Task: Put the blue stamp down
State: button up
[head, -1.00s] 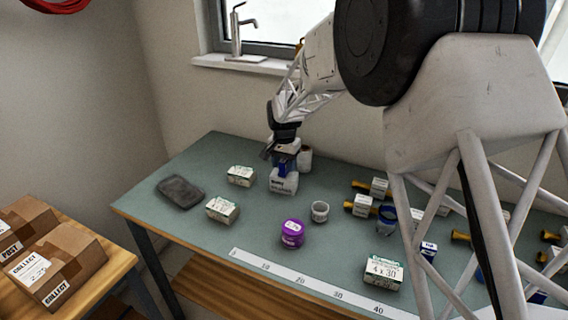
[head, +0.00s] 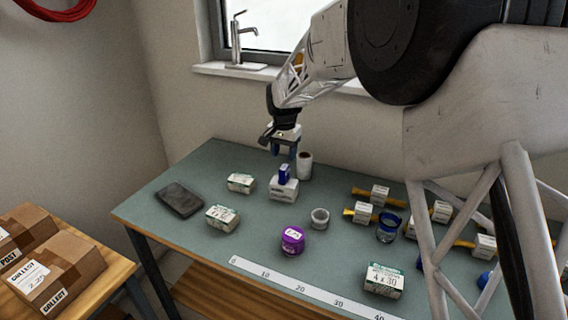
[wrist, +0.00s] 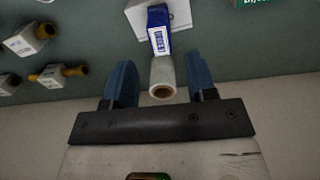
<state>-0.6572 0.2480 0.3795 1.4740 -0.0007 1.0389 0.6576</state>
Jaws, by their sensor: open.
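The blue stamp (head: 284,173) stands upright on a white box (head: 283,188) on the green bench, toward the back. It also shows in the wrist view (wrist: 158,30), with the white box (wrist: 178,12) under it. My gripper (head: 281,152) is open and empty, above the stamp and apart from it. In the wrist view the blue fingers (wrist: 161,84) are spread wide, and the stamp lies beyond their tips.
A white roll (head: 305,166) stands just behind the white box. A purple tin (head: 292,240), a grey ring (head: 320,218), small cartons (head: 222,218) and a dark pad (head: 180,199) lie around. Yellow-handled items (head: 361,212) are at right. Bare bench lies left of the tin.

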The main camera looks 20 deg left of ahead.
aim_at(285, 167)
jog(key=shift+r, duration=2.6)
jog(key=s+d+r, duration=0.3)
jog(key=s+d, duration=0.1)
jog(key=d, duration=0.7)
jog(key=s+d+r+t, duration=0.1)
jog(key=s+d+r, duration=0.3)
jog(key=d, duration=0.7)
jog(key=s+d+r, duration=0.3)
jog(key=s+d, duration=0.1)
jog(key=d, duration=0.7)
jog(key=s+d+f, duration=0.3)
jog(key=s+d, duration=0.7)
jog(key=s, duration=0.4)
jog(key=s+d+f+t, duration=0.1)
jog(key=s+d+f, duration=0.1)
jog(key=s+d, duration=0.9)
jog(key=s, duration=0.3)
jog(key=shift+s+d+f+t, duration=0.2)
jog(key=shift+s+f+t, duration=0.1)
jog(key=shift+f, duration=0.1)
